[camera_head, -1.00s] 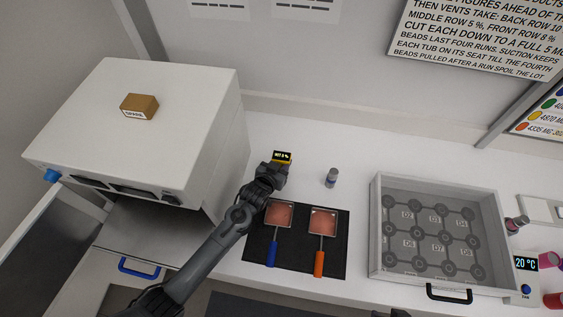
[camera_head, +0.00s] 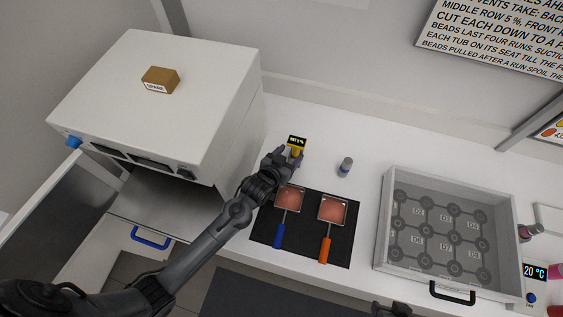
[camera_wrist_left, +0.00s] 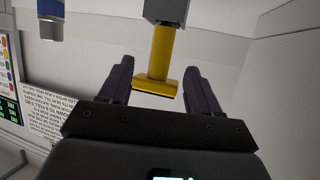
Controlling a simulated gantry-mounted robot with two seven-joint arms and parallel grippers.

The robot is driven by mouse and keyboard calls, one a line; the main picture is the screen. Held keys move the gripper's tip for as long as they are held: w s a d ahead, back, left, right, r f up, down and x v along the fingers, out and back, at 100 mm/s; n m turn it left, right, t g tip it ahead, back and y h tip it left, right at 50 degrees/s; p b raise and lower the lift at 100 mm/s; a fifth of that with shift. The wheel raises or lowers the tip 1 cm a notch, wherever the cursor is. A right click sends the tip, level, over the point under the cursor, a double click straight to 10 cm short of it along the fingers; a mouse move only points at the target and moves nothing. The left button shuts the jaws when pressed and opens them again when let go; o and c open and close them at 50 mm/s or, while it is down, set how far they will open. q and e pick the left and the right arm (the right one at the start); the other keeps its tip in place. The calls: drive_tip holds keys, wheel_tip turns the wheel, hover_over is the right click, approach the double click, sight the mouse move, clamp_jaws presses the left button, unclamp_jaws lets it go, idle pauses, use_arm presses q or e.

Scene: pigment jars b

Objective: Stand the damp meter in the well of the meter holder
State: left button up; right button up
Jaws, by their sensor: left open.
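The damp meter (camera_head: 297,142), yellow with a black display reading a wet percentage, is upright at the back of the counter. In the left wrist view, which is upside down, its yellow stem (camera_wrist_left: 160,52) runs into a grey block that looks like the meter holder (camera_wrist_left: 166,11). The meter appears to stand in it; the well's inside is hidden. My left gripper (camera_head: 291,156) is open, its fingers on either side of the meter with gaps showing. In the head view the gripper hides the holder. My right gripper (camera_head: 391,309) barely shows at the bottom edge; its jaws are unclear.
A small jar (camera_head: 345,167) stands right of the meter. A black mat (camera_head: 264,232) with two square-headed, handled tools lies in front. A grey tray (camera_head: 386,225) is at right, a white oven-like box (camera_head: 130,75) at left. Clear counter lies behind the meter.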

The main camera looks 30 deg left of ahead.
use_arm(q)
drive_tip(key=shift+v, duration=2.75)
drive_tip(key=s+a+r+m+g+y, duration=0.2)
drive_tip(key=s+g, duration=0.8)
drive_tip(key=s, duration=1.5)
wheel_tip(320, 180, up, 14)
drive_tip(key=n+h+p, duration=0.1)
drive_tip(key=p, duration=1.3)
drive_tip(key=shift+a, duration=0.3)
